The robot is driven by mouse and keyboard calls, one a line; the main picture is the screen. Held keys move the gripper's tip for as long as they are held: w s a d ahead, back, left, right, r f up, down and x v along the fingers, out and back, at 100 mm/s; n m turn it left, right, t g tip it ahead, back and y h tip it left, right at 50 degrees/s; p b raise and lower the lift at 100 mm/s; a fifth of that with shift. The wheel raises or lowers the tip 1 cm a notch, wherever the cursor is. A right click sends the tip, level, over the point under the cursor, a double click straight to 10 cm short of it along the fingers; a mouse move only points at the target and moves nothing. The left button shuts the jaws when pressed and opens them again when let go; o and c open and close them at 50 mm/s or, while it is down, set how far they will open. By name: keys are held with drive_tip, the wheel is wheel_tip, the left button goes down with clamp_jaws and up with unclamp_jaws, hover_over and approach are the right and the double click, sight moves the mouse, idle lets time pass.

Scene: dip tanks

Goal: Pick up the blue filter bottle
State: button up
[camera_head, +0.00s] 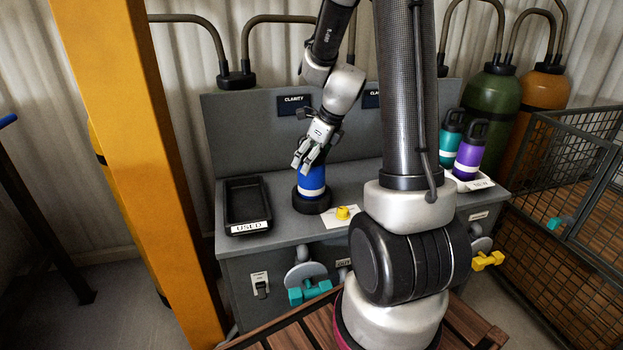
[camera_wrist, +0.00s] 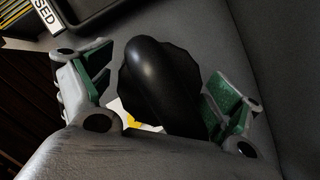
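The blue filter bottle (camera_head: 311,181) with a white band stands upright on the grey bench, its foot in a round black base (camera_head: 312,203). Its upper part is hidden by my gripper (camera_head: 309,158), which hangs over it from above. In the wrist view, the bottle's black top (camera_wrist: 155,75) with its thick handle lies between the two green-padded fingers of my gripper (camera_wrist: 163,97). The fingers are open, with some space visible beside the black top. No grip on the bottle shows.
A black tray (camera_head: 231,223) labelled USED lies left of the bottle. A small yellow piece (camera_head: 343,212) sits on a white card to its right. Teal (camera_head: 450,138) and purple (camera_head: 470,150) bottles stand at the bench's right end. A yellow post (camera_head: 150,170) rises at left.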

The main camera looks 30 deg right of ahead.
drive_tip(key=c, duration=1.7)
drive_tip(key=shift+r, duration=0.1)
drive_tip(key=shift+c, duration=0.2)
